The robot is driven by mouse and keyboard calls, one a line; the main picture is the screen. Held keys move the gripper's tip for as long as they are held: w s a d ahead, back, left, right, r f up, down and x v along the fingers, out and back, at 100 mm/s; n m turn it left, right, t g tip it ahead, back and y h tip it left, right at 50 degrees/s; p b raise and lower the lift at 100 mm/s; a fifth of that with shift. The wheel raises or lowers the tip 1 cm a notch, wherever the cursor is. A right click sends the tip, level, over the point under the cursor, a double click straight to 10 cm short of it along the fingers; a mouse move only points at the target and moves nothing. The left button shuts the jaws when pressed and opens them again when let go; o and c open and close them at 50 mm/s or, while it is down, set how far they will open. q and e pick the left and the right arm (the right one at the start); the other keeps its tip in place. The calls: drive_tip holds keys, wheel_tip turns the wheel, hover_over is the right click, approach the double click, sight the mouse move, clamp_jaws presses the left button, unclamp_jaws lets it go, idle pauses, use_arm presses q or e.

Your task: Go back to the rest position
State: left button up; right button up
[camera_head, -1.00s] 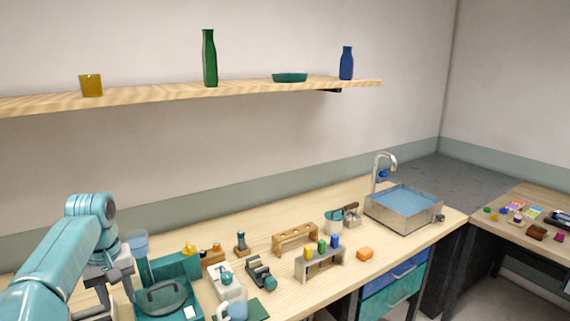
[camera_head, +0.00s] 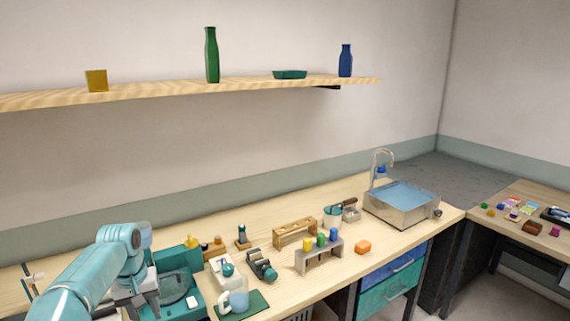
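My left arm comes in from the lower left. Its gripper (camera_head: 146,304) hangs low beside the teal machine (camera_head: 180,262) at the left end of the bench. I cannot make out whether its fingers are open or shut, and no held thing shows. My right gripper is out of view. A grey rack (camera_head: 335,257) on the bench holds upright yellow (camera_head: 307,244), green (camera_head: 321,239) and blue (camera_head: 333,234) pieces. An empty-looking wooden rack (camera_head: 295,233) stands behind it.
A jug (camera_head: 237,299) on a green mat (camera_head: 257,303) and a dark-and-teal device (camera_head: 262,266) stand right of my arm. A sink (camera_head: 401,205) is at the right end. A shelf (camera_head: 250,82) runs above.

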use_arm(q)
drive_tip(key=s+d+f+m+h+b, duration=0.1)
drive_tip(key=s+d+f, duration=0.25)
drive_tip(key=f, duration=0.45)
drive_tip(key=s+d+f+m+h+b, duration=0.1)
drive_tip(key=s+d+f, duration=0.3)
drive_tip(key=f, duration=0.5)
drive_tip(key=s+d+f+m+h, duration=0.1)
drive_tip(key=s+d+f, duration=0.1)
drive_tip(key=d+f, duration=0.5)
drive_tip(key=s+d+f, duration=0.2)
drive_tip(key=s, duration=0.5)
drive_tip(key=s+d+f+b, duration=0.1)
drive_tip(key=s+d+f, duration=0.1)
drive_tip(key=s, duration=0.5)
drive_tip(key=s+d+f+b, duration=0.1)
drive_tip(key=s+f, duration=0.3)
drive_tip(key=s, duration=0.4)
drive_tip(key=shift+d+f+h, duration=0.2)
drive_tip(key=shift+d+h, duration=0.1)
drive_tip(key=shift+d, duration=0.2)
